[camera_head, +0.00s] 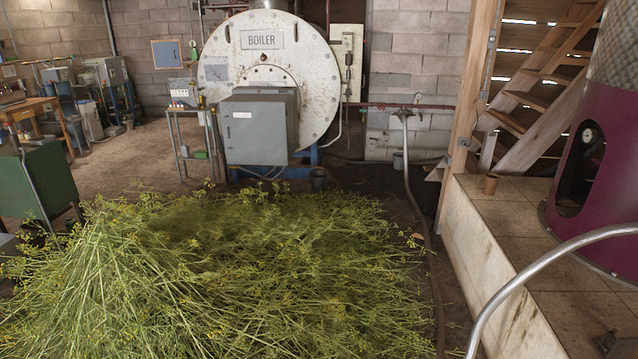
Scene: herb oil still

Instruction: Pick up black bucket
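Neither of my grippers can be made out in the head view. A small dark shape at the bottom right edge is too cut off to identify.
A large heap of cut yellow-green herbs (220,275) fills the foreground. The white boiler (215,75) stands behind. A hose (425,230) runs along the dark floor strip.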

